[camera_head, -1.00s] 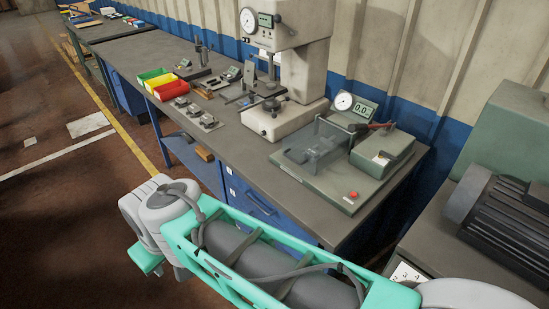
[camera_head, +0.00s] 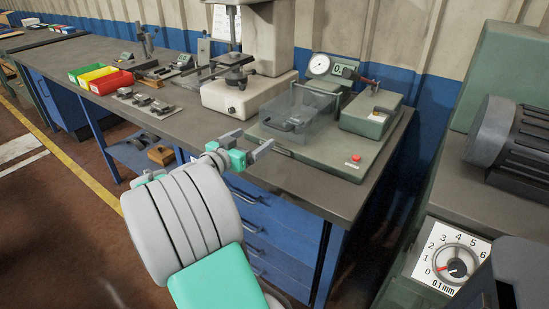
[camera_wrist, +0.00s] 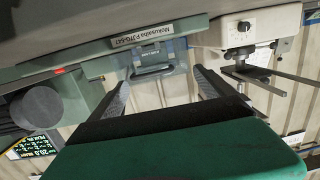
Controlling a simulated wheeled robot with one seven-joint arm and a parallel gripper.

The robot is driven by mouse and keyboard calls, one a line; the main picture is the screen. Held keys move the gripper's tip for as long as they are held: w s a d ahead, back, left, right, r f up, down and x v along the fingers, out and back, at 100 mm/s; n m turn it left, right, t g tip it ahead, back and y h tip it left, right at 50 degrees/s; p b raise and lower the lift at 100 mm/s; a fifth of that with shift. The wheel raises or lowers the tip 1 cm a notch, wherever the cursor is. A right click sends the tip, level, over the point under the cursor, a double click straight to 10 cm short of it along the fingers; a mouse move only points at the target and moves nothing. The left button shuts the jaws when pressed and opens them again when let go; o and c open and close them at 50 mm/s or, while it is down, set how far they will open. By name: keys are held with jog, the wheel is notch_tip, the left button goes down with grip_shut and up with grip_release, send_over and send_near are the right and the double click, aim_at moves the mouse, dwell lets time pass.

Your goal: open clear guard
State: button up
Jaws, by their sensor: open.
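The clear guard (camera_head: 302,108) is a transparent box-like cover on the left part of a green test fixture (camera_head: 345,158) on the bench. It stands over a dark part (camera_head: 292,124), and looks lowered. My gripper (camera_head: 252,143) is just in front and to the left of the fixture's front edge, apart from the guard, with its jaws open and empty. In the wrist view, the two fingers (camera_wrist: 159,80) are spread wide, with the guard area (camera_wrist: 158,58) showing between and beyond them. The guard's edges are hard to make out there.
A dial gauge (camera_head: 319,65) and a grey-green box (camera_head: 370,115) stand on the fixture behind and right of the guard. A press (camera_head: 250,92) stands close on the left. Coloured bins (camera_head: 110,80) are farther left.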

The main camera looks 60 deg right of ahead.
aim_at(275, 127)
jog(key=shift+o, duration=0.6)
jog(key=shift+s+d+m+g+h, duration=0.4)
jog(key=shift+s+d+g+h, duration=0.15)
jog(key=shift+s+d, duration=0.45)
jog(key=d, duration=0.4)
jog(key=s+d, duration=0.1)
jog(key=d, duration=0.2)
jog(key=shift+s+r, duration=0.1)
jog(key=shift+r, duration=0.1)
jog(key=shift+c, duration=0.2)
